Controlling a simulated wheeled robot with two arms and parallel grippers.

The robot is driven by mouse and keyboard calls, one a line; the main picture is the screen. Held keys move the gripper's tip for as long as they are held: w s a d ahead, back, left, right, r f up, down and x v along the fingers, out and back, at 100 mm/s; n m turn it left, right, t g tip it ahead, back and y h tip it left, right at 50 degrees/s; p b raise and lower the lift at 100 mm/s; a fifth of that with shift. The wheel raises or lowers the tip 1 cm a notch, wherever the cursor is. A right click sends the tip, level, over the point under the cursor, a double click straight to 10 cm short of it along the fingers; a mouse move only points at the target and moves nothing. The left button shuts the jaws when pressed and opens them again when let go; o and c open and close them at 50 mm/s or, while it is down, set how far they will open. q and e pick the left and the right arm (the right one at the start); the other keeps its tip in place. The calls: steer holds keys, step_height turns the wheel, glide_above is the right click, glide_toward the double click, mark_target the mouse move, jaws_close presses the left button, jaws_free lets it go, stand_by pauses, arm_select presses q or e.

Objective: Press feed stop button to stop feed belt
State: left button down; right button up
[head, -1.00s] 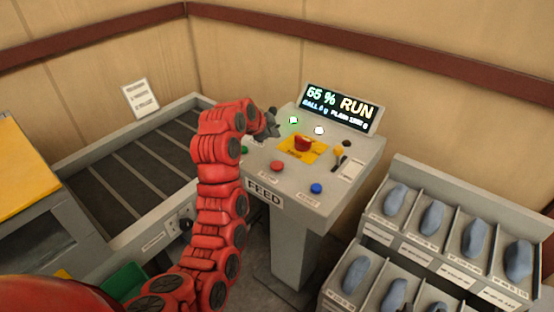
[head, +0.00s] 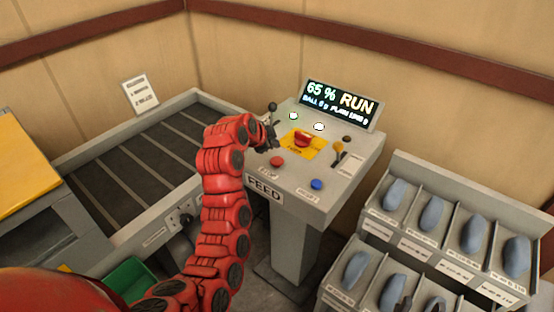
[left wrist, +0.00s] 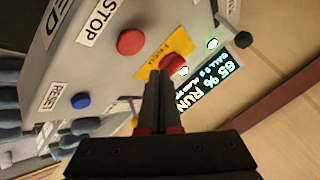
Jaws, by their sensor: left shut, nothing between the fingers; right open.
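The feed panel (head: 345,163) has a red button (head: 277,161) above a STOP label; the button also shows in the left wrist view (left wrist: 131,41). The display (head: 340,103) reads 65 % RUN. Dark fingers of my right gripper (head: 418,306) show, open, at the bottom edge.
A blue button (head: 316,184) marked RESET sits right of STOP. A black-knobbed lever (head: 272,107) stands at the panel's back left. The belt (head: 130,160) lies left of the panel. A rack (head: 420,240) with several grey-blue items stands at the right.

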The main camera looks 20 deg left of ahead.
mark_target(274, 162)
arm_select(q)
steer(key=shift+f+b, duration=1.15)
steer(key=shift+f, duration=0.65)
steer(key=shift+r, duration=0.1)
stand_by(0.4)
steer(key=shift+f+b, duration=0.45)
steer(key=shift+b, duration=0.3)
steer(key=shift+f+b, duration=0.55)
steer(key=shift+b, duration=0.05)
stand_by(0.4)
steer(key=shift+r, duration=0.1)
stand_by(0.4)
steer(key=shift+r, duration=0.85)
